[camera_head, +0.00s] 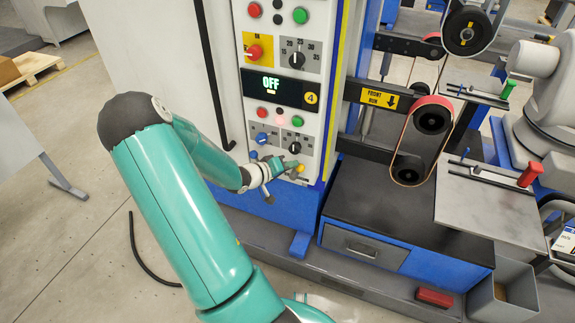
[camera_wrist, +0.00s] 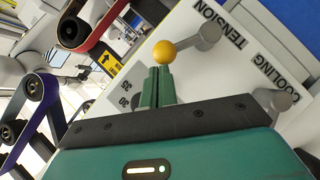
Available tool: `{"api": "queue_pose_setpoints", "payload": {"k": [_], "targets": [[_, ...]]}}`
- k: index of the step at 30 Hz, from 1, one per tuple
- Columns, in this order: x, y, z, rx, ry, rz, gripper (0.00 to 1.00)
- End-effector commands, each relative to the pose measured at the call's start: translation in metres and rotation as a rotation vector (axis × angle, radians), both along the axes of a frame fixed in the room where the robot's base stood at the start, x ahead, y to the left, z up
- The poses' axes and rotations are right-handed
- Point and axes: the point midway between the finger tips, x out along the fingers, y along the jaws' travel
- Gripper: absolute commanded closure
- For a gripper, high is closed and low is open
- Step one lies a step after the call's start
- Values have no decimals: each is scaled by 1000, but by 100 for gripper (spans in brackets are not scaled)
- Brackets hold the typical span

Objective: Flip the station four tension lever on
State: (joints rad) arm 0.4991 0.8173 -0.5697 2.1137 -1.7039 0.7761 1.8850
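The tension lever, with a yellow ball (camera_wrist: 164,52) and a grey hub by the TENSION label, shows in the wrist view. In the head view its yellow ball (camera_head: 300,168) is low on the station four panel (camera_head: 291,100). The display (camera_head: 271,84) there reads OFF, beside a round yellow 4 badge. My gripper (camera_wrist: 158,72) has its green fingers close together, with their tips just below the ball in the picture. The ball is not between them; I cannot tell whether they touch it. In the head view my gripper (camera_head: 284,172) is at the panel, left of the ball.
The cooling lever (camera_wrist: 280,100) is right of the tension lever in the wrist view. A dial (camera_head: 295,142) and red and green buttons sit above on the panel.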

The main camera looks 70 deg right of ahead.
Motion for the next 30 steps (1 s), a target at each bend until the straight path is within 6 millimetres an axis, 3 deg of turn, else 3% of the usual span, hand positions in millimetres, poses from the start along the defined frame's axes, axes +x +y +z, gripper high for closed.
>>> {"api": "queue_pose_setpoints", "payload": {"k": [24,30], "targets": [[-9,1,0,0,4,-4,100],[4,-1,11,-4,0,-2,100]]}}
